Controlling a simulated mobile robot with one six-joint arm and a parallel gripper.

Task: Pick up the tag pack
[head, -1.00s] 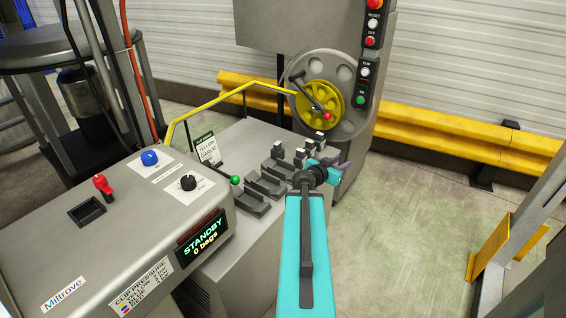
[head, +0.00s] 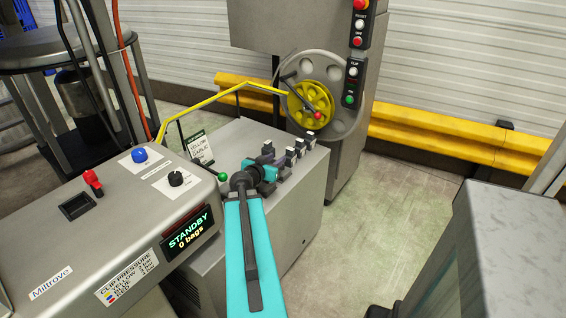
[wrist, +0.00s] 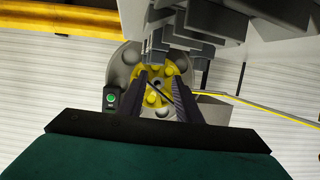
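No object can be told for certain as the tag pack. Small grey blocks with pale tops (head: 292,154) stand in a row on the machine's grey top, and one of them may be it. My gripper (wrist: 160,80) has its two dark fingers apart with nothing held between them. In the head view my teal wrist is over the left part of that row and hides some of the blocks and the fingers. In the wrist view, which is upside down, dark grey block shapes (wrist: 190,40) hang close beyond the fingertips.
A yellow wheel (head: 313,97) with a crank stands behind the row, joined by a yellow rail (head: 205,100). A "YELLOW GARLIC" card (head: 200,147) stands at the left. A control panel (head: 110,215) reads "STANDBY 0 bags". A grey cabinet (head: 510,250) is at the right.

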